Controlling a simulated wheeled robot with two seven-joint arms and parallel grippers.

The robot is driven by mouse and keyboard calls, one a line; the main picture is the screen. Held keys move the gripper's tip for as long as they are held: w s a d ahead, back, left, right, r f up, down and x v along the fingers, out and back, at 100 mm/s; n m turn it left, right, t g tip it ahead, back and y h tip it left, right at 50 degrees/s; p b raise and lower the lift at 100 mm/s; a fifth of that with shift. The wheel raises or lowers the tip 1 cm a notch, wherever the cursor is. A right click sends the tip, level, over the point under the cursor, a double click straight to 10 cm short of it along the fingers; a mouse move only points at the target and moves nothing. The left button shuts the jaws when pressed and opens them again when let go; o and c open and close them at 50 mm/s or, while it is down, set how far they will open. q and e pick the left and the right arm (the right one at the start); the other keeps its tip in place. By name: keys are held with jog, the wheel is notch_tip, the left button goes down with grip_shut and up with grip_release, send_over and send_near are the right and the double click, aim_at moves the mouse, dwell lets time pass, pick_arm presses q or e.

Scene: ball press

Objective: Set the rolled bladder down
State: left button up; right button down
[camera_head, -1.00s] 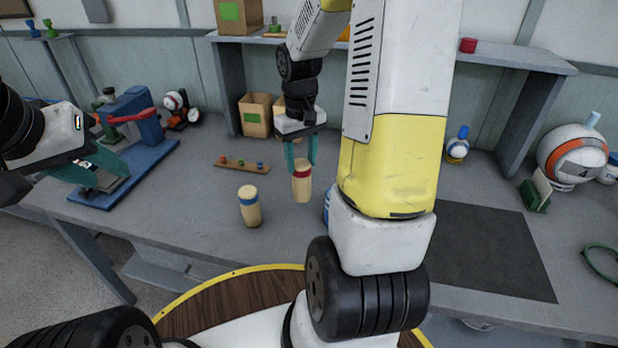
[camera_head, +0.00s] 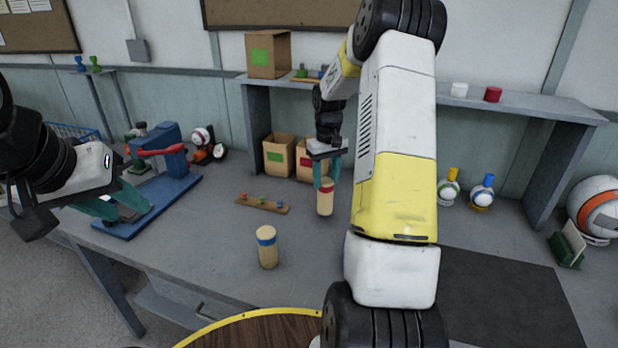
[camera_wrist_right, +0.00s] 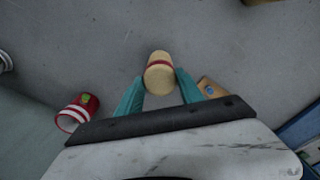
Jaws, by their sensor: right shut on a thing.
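A tan rolled bladder (camera_head: 325,203) with a red band is upright between the teal fingers of my right gripper (camera_head: 327,176). In the right wrist view the bladder (camera_wrist_right: 159,74) sits between the two fingertips (camera_wrist_right: 160,88), which are shut on it. I cannot tell whether its base touches the table. A second tan roll (camera_head: 267,250) with a blue band stands upright on the table, nearer and to the left. My left gripper (camera_head: 132,208) is at the left by the blue press (camera_head: 170,160), its teal fingers apart and nothing seen in them.
A wooden strip with coloured pegs (camera_head: 262,204) lies left of the held bladder. Cardboard boxes (camera_head: 279,155) stand behind it under the shelf (camera_head: 500,101). A dark mat (camera_head: 500,290) lies at the right. A red-and-white striped container (camera_wrist_right: 77,113) shows in the right wrist view.

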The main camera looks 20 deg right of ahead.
aim_at(325, 196)
jog(key=shift+f, duration=1.5)
jog(key=c, duration=0.7)
grip_release()
jog(key=shift+f, duration=0.15)
jog(key=shift+c, duration=0.2)
